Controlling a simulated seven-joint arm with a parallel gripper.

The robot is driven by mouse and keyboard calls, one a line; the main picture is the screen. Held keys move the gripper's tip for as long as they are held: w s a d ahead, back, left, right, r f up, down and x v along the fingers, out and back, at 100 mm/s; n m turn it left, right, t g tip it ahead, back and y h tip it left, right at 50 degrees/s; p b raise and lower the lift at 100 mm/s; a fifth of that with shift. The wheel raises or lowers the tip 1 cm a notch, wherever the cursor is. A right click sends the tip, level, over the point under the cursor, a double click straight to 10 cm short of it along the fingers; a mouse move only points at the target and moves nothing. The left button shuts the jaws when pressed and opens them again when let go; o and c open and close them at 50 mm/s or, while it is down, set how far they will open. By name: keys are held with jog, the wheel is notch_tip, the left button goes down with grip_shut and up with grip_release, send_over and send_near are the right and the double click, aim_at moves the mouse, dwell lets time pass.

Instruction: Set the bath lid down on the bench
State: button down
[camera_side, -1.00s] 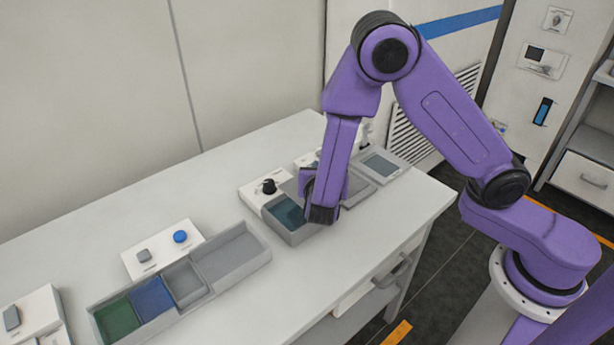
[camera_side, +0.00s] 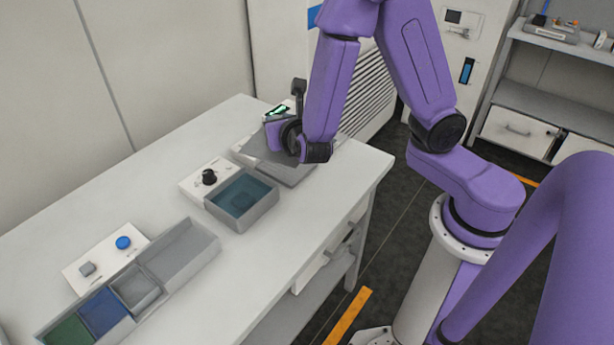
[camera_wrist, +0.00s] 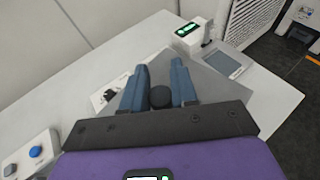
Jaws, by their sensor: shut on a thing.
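The bath lid is a flat grey plate (camera_side: 257,148) with a black knob (camera_wrist: 160,97). My gripper (camera_wrist: 160,68) is shut on the knob, one blue finger on each side of it. In the side view my gripper and arm hide part of the lid. The lid is off the bath, over the bench area just beyond it. I cannot tell whether it touches anything below. The bath (camera_side: 266,208) is an open grey box with teal inside and a black dial on its white panel (camera_side: 207,178). The bench (camera_side: 190,140) is a white table.
A grey box (camera_side: 290,178) lies partly under the lid. A white device with a green display (camera_wrist: 190,33) and a grey flat-screened unit (camera_wrist: 222,62) stand nearby. A long compartment tray (camera_side: 180,255) and a button panel (camera_side: 105,258) are at left. Bare bench shows behind and in front of the bath.

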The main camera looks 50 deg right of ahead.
jog(key=d+r+y, duration=0.1)
jog(key=w+d+r+n+t, duration=0.1)
jog(key=r, duration=0.1)
jog(key=d+r+n+y, duration=0.1)
jog(key=shift+w+d+r+y, duration=0.2)
jog(key=shift+w+d+y, duration=0.1)
jog(key=shift+w+d, duration=0.1)
jog(key=shift+d+r+n+t+y, duration=0.3)
jog(key=shift+r+n+y, duration=0.1)
jog(key=shift+r+n, duration=0.15)
jog(key=shift+a+f+m+h, duration=0.25)
jog(key=shift+a+f+h, duration=0.05)
jog(key=shift+a+f, duration=0.1)
jog(key=a+f+h, duration=0.1)
jog(key=s+a+f+m+g, duration=0.1)
jog(key=f, duration=0.1)
jog(key=a+f+m+h, duration=0.1)
jog(key=shift+s+a+f+h, duration=0.3)
jog(key=shift+a, duration=0.05)
jog(key=s+a+f+m+g+h, duration=0.1)
jog(key=s, duration=0.1)
jog(key=s+a+f+m+g+h, duration=0.1)
jog(key=s+a, duration=0.1)
jog(key=shift+f+m, duration=0.2)
jog(key=shift+m, duration=0.2)
jog(key=shift+s+a+f+g+h, duration=0.2)
jog(key=shift+s+g+h, duration=0.1)
jog(key=shift+s, duration=0.3)
jog(key=shift+w, duration=0.1)
